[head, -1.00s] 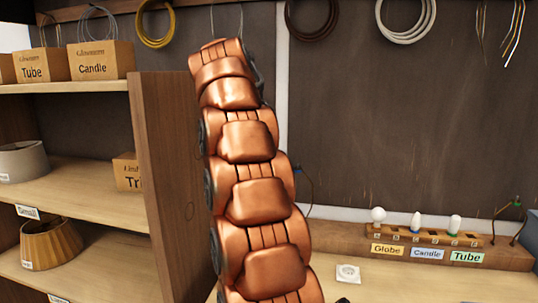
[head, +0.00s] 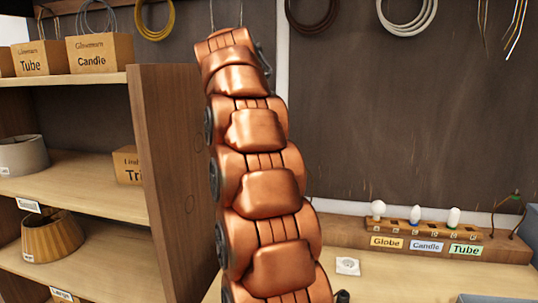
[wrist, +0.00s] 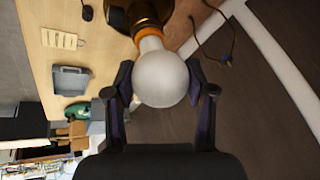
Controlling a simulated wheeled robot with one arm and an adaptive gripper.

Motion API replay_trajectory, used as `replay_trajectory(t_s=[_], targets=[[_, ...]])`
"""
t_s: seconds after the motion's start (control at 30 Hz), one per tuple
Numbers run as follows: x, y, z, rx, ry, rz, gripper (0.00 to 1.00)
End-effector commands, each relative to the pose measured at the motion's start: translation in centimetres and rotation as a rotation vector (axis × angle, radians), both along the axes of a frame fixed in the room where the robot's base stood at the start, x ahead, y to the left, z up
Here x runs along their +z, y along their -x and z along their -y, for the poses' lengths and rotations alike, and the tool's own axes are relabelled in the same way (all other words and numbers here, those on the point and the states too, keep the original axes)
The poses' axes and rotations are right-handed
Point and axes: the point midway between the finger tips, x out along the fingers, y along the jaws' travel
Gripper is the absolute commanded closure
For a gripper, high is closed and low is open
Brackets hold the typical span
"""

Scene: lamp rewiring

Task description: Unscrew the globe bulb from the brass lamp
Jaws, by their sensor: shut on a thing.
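The globe bulb (wrist: 163,76) is round and milky white, in the upper middle of the wrist view. Its pale neck runs up to the brass lamp (wrist: 148,22), which is cut off by the top edge. The neck meets the lamp's fitting; I cannot tell how far it is threaded in. My gripper (wrist: 160,84) is shut on the globe bulb, with one dark finger on either side of it. In the head view my copper arm fills the middle, and the gripper, lamp and held bulb do not show there.
A wooden rack (head: 340,232) on the bench holds bulbs above Globe, Candle and Tube labels. A small white plate (head: 347,266) lies before it. A shelf unit (head: 155,150) stands at left. In the wrist view, a grey tray (wrist: 70,80) and a dark cable (wrist: 215,45) lie nearby.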

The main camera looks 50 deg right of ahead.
Motion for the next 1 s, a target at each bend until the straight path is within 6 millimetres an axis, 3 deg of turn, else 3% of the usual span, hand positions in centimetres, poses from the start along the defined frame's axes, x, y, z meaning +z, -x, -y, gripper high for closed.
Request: replay_trajectory(t_s=[0.5, 1.0], targets=[[0.32, 0.01, 0.0, 0.531, 0.001, 0.004, 0.76], [0.16, 0.01, 0.01, 0.631, -0.002, 0.001, 0.76]])
